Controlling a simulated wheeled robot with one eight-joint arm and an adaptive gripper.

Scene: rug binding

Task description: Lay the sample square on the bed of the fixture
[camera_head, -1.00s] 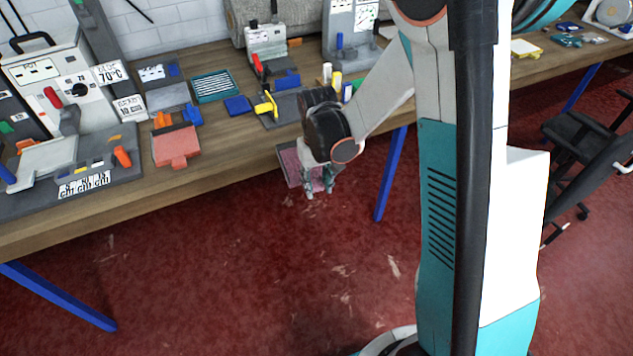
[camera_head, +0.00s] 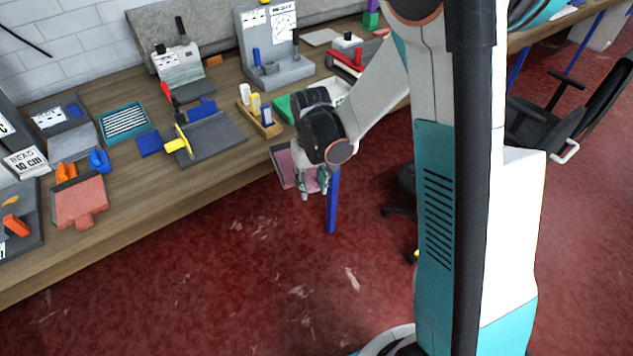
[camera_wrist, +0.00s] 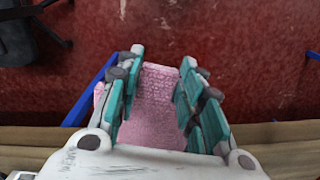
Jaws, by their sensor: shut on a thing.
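The sample square (camera_head: 284,166) is pink and textured. It is held in my gripper (camera_head: 313,190), out in front of the bench edge and above the red floor. In the wrist view, the square (camera_wrist: 152,100) lies between the teal fingers of my gripper (camera_wrist: 162,60), which are shut on it. Part of the square is hidden by the fingers. A flat grey plate with a yellow clamp handle and blue parts (camera_head: 222,140) sits on the bench, left of my gripper. It may be the fixture, but I cannot tell for sure.
The wooden bench (camera_head: 150,222) runs along the wall. It holds a wooden block with coloured pegs (camera_head: 262,126), a teal slatted tray (camera_head: 125,121), a red-pink plate (camera_head: 80,202) and a grey upright stand (camera_head: 275,72). A blue bench leg (camera_head: 333,205) stands near my gripper. A black chair (camera_head: 560,120) stands right.

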